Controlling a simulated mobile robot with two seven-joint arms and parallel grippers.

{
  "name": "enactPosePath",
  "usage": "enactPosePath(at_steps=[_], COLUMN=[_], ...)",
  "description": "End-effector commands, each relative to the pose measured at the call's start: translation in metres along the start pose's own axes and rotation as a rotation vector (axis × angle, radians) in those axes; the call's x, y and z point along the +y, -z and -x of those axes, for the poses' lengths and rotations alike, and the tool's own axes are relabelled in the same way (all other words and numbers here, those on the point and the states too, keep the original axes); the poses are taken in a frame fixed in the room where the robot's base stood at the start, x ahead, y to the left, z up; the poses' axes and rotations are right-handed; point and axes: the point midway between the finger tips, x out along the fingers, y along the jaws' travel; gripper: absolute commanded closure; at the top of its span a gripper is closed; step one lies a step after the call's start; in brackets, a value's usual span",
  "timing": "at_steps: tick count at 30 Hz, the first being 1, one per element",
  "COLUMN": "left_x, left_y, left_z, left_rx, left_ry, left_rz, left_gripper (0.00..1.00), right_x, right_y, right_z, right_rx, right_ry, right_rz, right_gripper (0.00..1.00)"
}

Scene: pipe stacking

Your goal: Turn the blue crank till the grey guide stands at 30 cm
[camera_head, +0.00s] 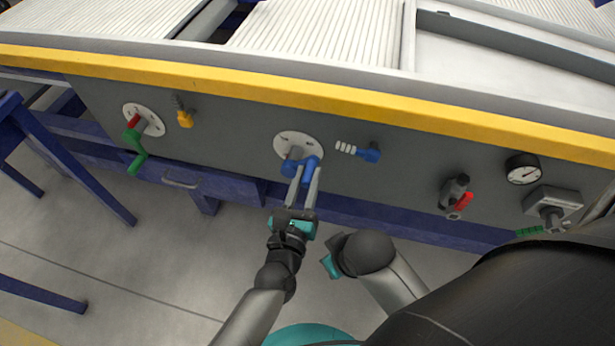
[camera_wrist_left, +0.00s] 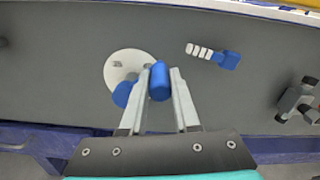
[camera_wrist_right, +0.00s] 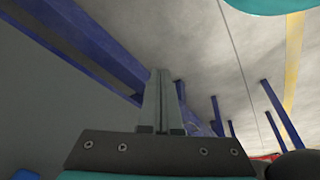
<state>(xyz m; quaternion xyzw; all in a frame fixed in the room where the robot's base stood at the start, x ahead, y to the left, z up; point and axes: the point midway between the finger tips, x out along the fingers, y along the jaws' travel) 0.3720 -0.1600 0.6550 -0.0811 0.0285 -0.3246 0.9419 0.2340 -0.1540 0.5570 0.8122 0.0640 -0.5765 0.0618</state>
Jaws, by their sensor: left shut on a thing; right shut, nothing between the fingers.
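The blue crank (camera_head: 310,163) sits on a round white disc (camera_head: 285,138) on the machine's dark front panel. My left gripper (camera_head: 305,176) is shut on the crank's handle, which shows as a blue cylinder (camera_wrist_left: 160,80) between the fingers in the left wrist view. The crank's blue hub end (camera_wrist_left: 123,95) lies left of the handle there. A long grey bar (camera_head: 520,52), perhaps the guide, crosses the machine top at the right. No readable centimetre scale shows. My right gripper (camera_wrist_right: 163,98) is shut and empty, below the panel and clear of it.
A green crank (camera_head: 136,150) with a red part and a yellow knob (camera_head: 185,119) are at the left. A blue knob (camera_head: 370,152) is right of the blue crank. A red-handled lever (camera_head: 460,201), a gauge (camera_head: 523,168) and a grey box (camera_head: 553,201) are further right.

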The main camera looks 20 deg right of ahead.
Motion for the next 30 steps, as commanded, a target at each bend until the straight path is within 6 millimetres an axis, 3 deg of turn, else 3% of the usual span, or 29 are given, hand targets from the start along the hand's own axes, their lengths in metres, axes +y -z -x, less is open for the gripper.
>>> enactPosePath(at_steps=[2, 3, 11, 22, 30], left_x=[0.000, 0.000, 0.000, 0.001, 0.000], left_y=[-0.001, -0.001, -0.001, 0.000, -0.001], left_z=[0.000, 0.000, -0.001, 0.009, 0.060], left_rx=[-0.001, -0.001, -0.002, 0.001, 0.003], left_ry=[-0.001, -0.001, -0.001, -0.002, 0.000], left_rz=[0.004, 0.004, 0.002, 0.000, 0.000], left_gripper=[1.00, 0.69, 0.40, 0.40, 0.40], right_x=[0.000, 0.000, 0.000, 0.000, -0.001], right_y=[0.000, 0.000, 0.000, 0.001, -0.016], right_z=[0.000, 0.000, 0.000, 0.001, -0.022], right_rx=[0.000, 0.000, 0.001, 0.004, -0.042], right_ry=[0.000, 0.000, 0.000, 0.001, 0.002], right_rz=[0.000, 0.000, 0.000, 0.000, 0.003], right_gripper=[1.00, 1.00, 1.00, 1.00, 1.00])
